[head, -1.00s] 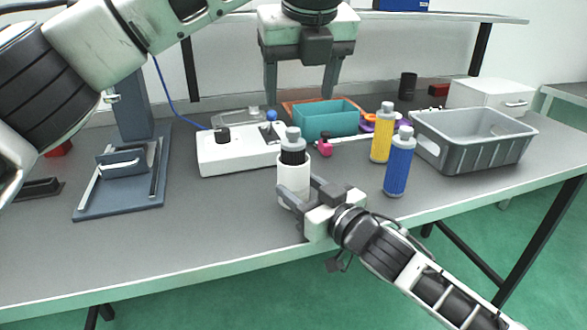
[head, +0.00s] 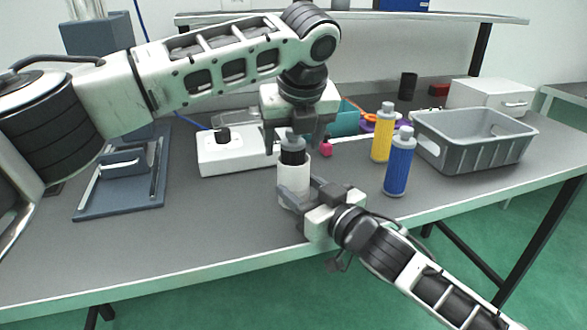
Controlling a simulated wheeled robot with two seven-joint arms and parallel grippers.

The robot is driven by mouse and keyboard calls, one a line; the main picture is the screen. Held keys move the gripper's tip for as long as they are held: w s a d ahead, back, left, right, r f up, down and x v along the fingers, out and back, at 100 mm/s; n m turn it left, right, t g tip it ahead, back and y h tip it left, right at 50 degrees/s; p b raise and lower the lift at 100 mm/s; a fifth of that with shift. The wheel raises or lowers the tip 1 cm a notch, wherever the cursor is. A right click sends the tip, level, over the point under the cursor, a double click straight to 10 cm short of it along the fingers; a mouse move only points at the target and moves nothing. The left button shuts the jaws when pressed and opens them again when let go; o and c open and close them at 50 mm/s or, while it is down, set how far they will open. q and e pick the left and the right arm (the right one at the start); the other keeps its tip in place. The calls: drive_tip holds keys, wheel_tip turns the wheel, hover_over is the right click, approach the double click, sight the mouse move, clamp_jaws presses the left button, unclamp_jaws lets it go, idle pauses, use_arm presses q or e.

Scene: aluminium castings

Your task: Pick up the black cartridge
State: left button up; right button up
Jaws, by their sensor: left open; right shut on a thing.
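The black cartridge (head: 292,157) stands upright inside a white cylindrical holder (head: 293,185), with its grey cap and black upper part showing above the rim. My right gripper (head: 290,195) is shut on the white holder from the front right. My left gripper (head: 293,143) is open and points down right over the cartridge, with its fingers on either side of the grey cap. I cannot tell whether the fingers touch the cap.
A yellow cartridge (head: 382,135) and a blue cartridge (head: 398,165) stand to the right. A grey bin (head: 480,160) is farther right. A white device (head: 225,160) and a teal box (head: 346,118) are behind. A blue-grey fixture (head: 120,195) lies left. The table's front left is clear.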

use_arm(q)
drive_tip(key=c, duration=1.4)
wheel_tip(320, 180, up, 18)
use_arm(e)
drive_tip(key=o, duration=1.1)
